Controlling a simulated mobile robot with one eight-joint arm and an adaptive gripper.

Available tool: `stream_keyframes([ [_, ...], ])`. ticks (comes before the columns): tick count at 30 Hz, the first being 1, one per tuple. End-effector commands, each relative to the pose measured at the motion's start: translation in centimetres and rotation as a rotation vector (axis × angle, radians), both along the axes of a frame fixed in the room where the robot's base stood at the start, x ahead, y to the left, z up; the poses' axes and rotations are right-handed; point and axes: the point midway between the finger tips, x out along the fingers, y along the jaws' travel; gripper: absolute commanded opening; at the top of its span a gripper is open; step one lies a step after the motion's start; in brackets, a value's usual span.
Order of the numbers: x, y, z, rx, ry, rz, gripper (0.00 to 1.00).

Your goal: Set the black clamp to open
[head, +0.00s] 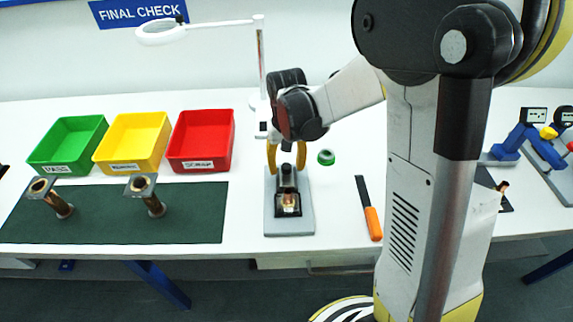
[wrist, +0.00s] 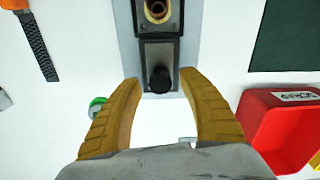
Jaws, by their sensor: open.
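The black clamp (head: 287,181) stands on a grey base plate (head: 301,222) near the middle of the bench. A copper-coloured part (head: 289,203) sits at its front, and its round opening shows in the wrist view (wrist: 157,10). In the wrist view the clamp's dark round knob (wrist: 160,79) lies just beyond and between my yellow fingertips. My gripper (wrist: 157,80) is open, with clear gaps either side of the knob, and points down at the clamp's rear. In the head view my gripper (head: 287,155) is partly hidden by my wrist.
Green (head: 67,145), yellow (head: 132,142) and red (head: 201,140) bins stand at left. Two flanged pipes stand on the dark green mat (head: 110,225). A green ring (head: 326,157) and orange-handled file (head: 373,222) lie to the right. A white lamp (head: 262,70) rises behind.

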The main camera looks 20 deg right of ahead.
Motion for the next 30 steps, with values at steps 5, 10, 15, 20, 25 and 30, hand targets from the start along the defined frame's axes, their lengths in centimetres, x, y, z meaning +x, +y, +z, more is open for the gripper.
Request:
stream_keyframes([
  [5, 0.0, 0.0, 1.2, 0.000, 0.000, 0.000, 0.48],
  [10, -0.1, 0.0, 4.6, 0.000, 0.000, 0.000, 0.48],
  [15, -0.1, 0.0, 8.4, 0.000, 0.000, 0.000, 0.48],
  [20, 0.0, 0.0, 10.9, 0.000, 0.000, 0.000, 0.48],
  [25, 0.0, 0.0, 12.0, 0.000, -0.001, 0.000, 0.48],
  [30, 0.0, 0.0, 12.0, 0.000, -0.001, 0.000, 0.48],
])
